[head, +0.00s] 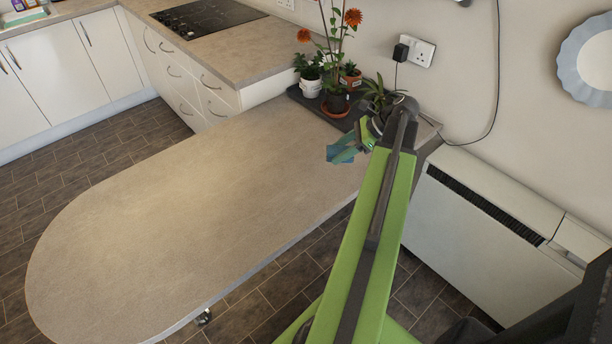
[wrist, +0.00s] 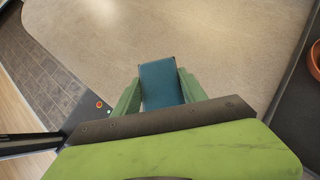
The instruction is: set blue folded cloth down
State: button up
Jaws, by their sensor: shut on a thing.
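My gripper (head: 350,149) is over the wall end of the rounded worktop (head: 150,220), near the plant tray. It is shut on the blue folded cloth (head: 340,155). In the wrist view the cloth (wrist: 160,83) sits between the two green fingers of my gripper (wrist: 158,90), and its far end sticks out past them. The worktop (wrist: 180,35) lies beneath the cloth in that view. I cannot tell whether the cloth touches the surface.
A dark tray (head: 312,103) with several potted plants stands by the wall, close to my gripper. A terracotta pot (wrist: 315,60) shows at the right of the wrist view. A white heater (head: 480,230) stands right of the worktop. The worktop's middle and rounded end are bare.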

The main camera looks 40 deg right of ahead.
jog(key=b+x, duration=0.1)
jog(key=x, duration=0.1)
jog(key=a+b+x, duration=0.1)
jog(key=x, duration=0.1)
jog(key=r+x, duration=0.1)
jog(key=x, duration=0.2)
jog(key=shift+a+f+b, duration=0.1)
jog(key=shift+a+b, duration=0.15)
jog(key=shift+b, duration=0.15)
jog(key=shift+w+a, duration=0.3)
jog(key=shift+w, duration=0.05)
notch_tip(320, 180, down, 4)
jog(key=b, duration=0.4)
jog(key=shift+f, duration=0.25)
jog(key=o, duration=1.3)
jog(key=shift+r, duration=0.1)
jog(key=shift+o, duration=0.2)
jog(key=shift+r, duration=0.15)
jog(key=p+v, duration=0.8)
jog(key=v, duration=0.3)
jog(key=shift+s+d+r, duration=0.1)
jog(key=shift+r, duration=0.25)
jog(key=shift+s+d+r+p, duration=0.1)
jog(key=shift+s+d+p, duration=0.05)
jog(key=shift+s+p, duration=0.15)
